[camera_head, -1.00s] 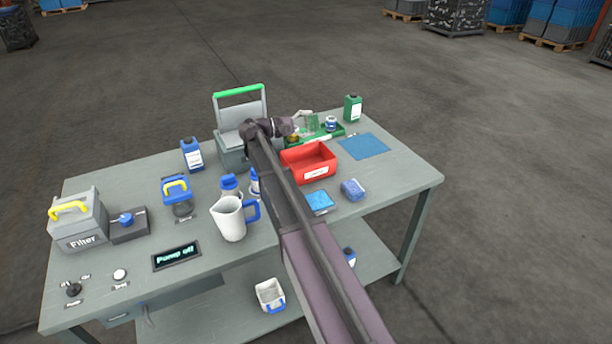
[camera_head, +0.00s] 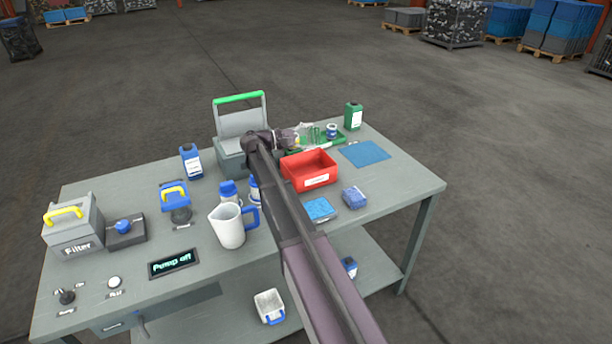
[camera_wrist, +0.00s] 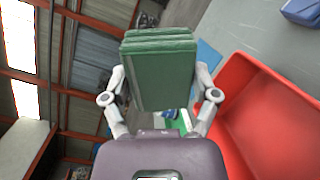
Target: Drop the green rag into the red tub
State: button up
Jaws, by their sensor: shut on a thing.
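The green rag (camera_wrist: 160,75), a folded block, is held between the two fingers of my gripper (camera_wrist: 163,88) in the wrist view. In the head view my gripper (camera_head: 304,133) is small and partly hidden by my wrist, at the back of the bench. The red tub (camera_head: 310,182) stands just in front of it and to its right. In the wrist view the red tub (camera_wrist: 232,125) fills the lower right, with the rag beside it in the picture, not over its opening. The part of the tub's inside that shows looks empty.
A green tray (camera_head: 329,140) with small items lies behind the tub, near a green bottle (camera_head: 353,117). A blue mat (camera_head: 365,153) lies right of it. A grey box with a green handle (camera_head: 240,95) stands to the left.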

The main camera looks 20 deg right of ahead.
jog(key=shift+f+b, duration=2.4)
jog(key=shift+f, duration=0.2)
jog(key=o, duration=0.9)
jog(key=shift+c, duration=0.2)
jog(key=shift+a, duration=0.15)
jog(key=w+a, duration=0.1)
jog(key=a, duration=0.6)
jog(key=shift+w, duration=0.2)
jog(key=shift+r, duration=0.15)
